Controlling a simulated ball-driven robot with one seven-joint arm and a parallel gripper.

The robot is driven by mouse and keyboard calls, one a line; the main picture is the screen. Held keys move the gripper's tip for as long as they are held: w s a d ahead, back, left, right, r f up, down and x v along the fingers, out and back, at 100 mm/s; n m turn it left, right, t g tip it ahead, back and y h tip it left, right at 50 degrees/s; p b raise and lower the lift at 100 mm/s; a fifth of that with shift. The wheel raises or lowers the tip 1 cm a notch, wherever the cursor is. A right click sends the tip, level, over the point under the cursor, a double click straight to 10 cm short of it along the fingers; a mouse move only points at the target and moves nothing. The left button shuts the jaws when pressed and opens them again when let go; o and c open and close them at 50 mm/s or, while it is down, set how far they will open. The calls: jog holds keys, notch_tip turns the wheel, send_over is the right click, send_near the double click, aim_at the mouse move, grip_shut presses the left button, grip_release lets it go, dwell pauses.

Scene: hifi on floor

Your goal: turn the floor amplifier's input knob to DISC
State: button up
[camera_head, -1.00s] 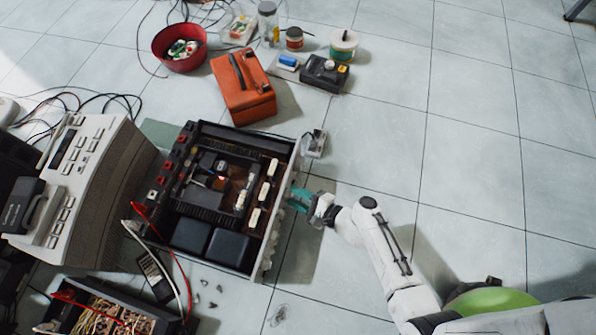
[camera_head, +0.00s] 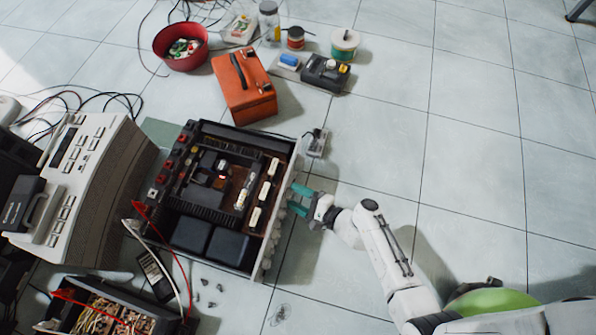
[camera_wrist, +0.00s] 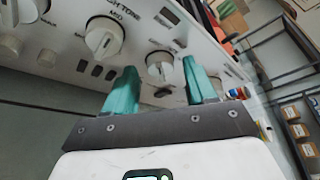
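The floor amplifier (camera_head: 268,222) sits with its top off, its pale front panel facing my gripper. In the wrist view its front panel (camera_wrist: 70,60) carries several white knobs and small printed labels. One white knob (camera_wrist: 160,67) shows between and beyond my fingertips; another knob (camera_wrist: 103,37) is to its left, near a label ending in "TONE". I cannot read the label or position marks of the knob between the fingers. My gripper (camera_head: 300,199) is at the panel, its teal fingers apart. It also shows in the wrist view (camera_wrist: 160,88), with clear space around the knob.
A small grey box (camera_head: 316,143) stands by the amplifier's far front corner. An orange case (camera_head: 243,87), a red bowl (camera_head: 180,47) and a black device (camera_head: 325,73) are behind. A beige instrument (camera_head: 85,190) is left. Tiled floor on the right is clear.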

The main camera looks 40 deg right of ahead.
jog(key=p+v, duration=0.3)
jog(key=v, duration=0.7)
jog(key=shift+s+d+p, duration=0.2)
jog(key=shift+s+p, duration=0.2)
jog(key=s+a+r+n+g+y+p, duration=0.1)
jog(key=s+a+r+n+g+y, duration=0.15)
jog(key=n+g, duration=0.4)
jog(key=s+a+r+n+g+y, duration=0.1)
jog(key=r+n+g, duration=0.3)
jog(key=n, duration=0.5)
jog(key=s+d+r+n+g+h, duration=0.25)
jog(key=d+r+n+h, duration=0.45)
jog(key=r, duration=0.7)
notch_tip(320, 180, up, 39)
jog(key=d+m+h+p, duration=0.1)
jog(key=p, duration=3.7)
jog(key=shift+d+f+p, duration=0.25)
jog(key=shift+d+p, duration=0.1)
jog(key=shift+p, duration=0.05)
jog(key=shift+w, duration=0.1)
